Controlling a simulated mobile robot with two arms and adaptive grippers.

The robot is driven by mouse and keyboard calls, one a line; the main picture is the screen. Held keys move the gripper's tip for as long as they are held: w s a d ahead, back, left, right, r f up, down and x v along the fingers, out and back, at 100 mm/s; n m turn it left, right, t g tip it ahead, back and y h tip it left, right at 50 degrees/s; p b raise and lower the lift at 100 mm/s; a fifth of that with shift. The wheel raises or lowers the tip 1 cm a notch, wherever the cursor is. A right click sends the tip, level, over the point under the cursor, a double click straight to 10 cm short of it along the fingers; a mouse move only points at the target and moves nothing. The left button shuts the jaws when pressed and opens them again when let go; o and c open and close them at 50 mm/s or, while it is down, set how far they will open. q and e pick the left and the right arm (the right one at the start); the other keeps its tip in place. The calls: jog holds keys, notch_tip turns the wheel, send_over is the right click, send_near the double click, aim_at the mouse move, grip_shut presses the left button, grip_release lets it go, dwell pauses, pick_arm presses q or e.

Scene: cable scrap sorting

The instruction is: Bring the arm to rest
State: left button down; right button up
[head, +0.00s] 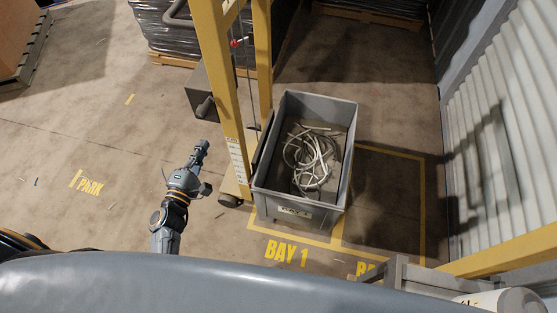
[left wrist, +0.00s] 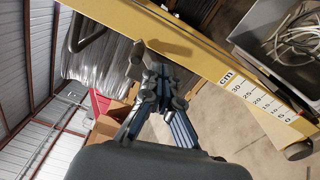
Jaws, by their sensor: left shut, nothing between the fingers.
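My left gripper (head: 202,146) is at the end of my left arm (head: 180,190), raised over the floor to the left of the yellow frame. Its fingers are shut and empty. In the left wrist view the gripper (left wrist: 152,62) points at the yellow beam with the cm scale (left wrist: 255,98); I cannot tell how far apart they are. My right gripper is not in view.
A grey bin (head: 262,190) holding tangled cables (head: 312,160) stands in Bay 1, right of the yellow upright (head: 226,95). A corrugated wall (head: 510,130) is at the right. Wrapped pallets stand at the back. The floor (head: 90,130) at left is mostly clear, with small scraps.

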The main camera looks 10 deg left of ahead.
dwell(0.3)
